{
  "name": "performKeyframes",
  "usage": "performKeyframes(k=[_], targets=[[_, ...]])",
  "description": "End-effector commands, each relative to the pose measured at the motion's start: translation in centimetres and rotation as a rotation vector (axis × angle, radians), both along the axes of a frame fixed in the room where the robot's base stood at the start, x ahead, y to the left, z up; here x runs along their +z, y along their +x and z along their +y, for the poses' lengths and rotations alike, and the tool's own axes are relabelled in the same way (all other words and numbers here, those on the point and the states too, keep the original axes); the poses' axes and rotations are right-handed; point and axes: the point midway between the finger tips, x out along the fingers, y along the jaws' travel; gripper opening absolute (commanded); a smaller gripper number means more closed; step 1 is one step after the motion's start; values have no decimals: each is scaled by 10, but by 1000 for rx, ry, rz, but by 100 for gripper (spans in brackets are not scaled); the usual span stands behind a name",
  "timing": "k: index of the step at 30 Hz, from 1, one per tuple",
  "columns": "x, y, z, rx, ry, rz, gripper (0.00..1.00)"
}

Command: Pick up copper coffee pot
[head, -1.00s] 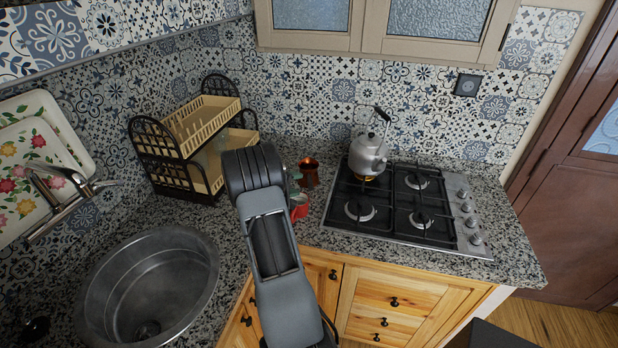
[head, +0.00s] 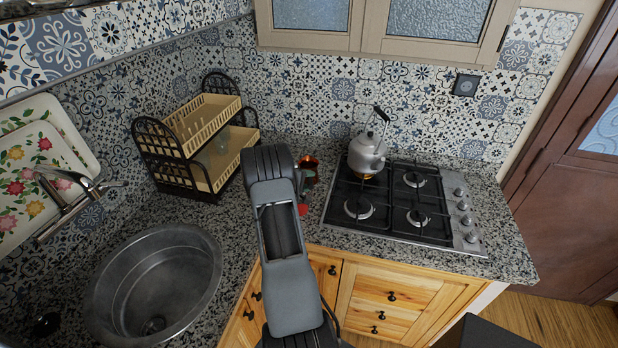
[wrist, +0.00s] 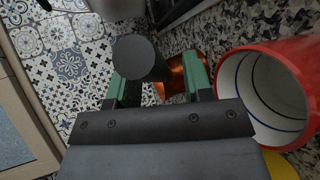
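The copper coffee pot (head: 312,160) stands on the counter left of the stove, partly hidden behind my arm and gripper in the head view. In the wrist view its copper body (wrist: 177,76) shows beyond my fingers, and a dark round handle (wrist: 138,57) points toward the camera. My gripper (wrist: 158,84) has its green fingers spread, with the handle in the gap between them, nearer the left finger. Whether a finger touches the handle cannot be told. In the head view my gripper (head: 303,178) is mostly hidden by my arm.
A red mug (wrist: 292,56), white inside, stands close to the right finger; the head view shows a sliver of it (head: 303,209). A kettle (head: 367,152) sits on the gas stove (head: 440,240). A dish rack (head: 190,155) and round sink (head: 150,280) are at left.

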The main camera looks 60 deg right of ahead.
Motion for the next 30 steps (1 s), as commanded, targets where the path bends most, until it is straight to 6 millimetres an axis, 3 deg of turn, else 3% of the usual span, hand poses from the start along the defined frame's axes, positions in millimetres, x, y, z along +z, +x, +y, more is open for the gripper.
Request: performKeyframes(k=[14,30], targets=[[0,0,0,0,0,0,0],[2,0,0,-1,-3,-2,0]])
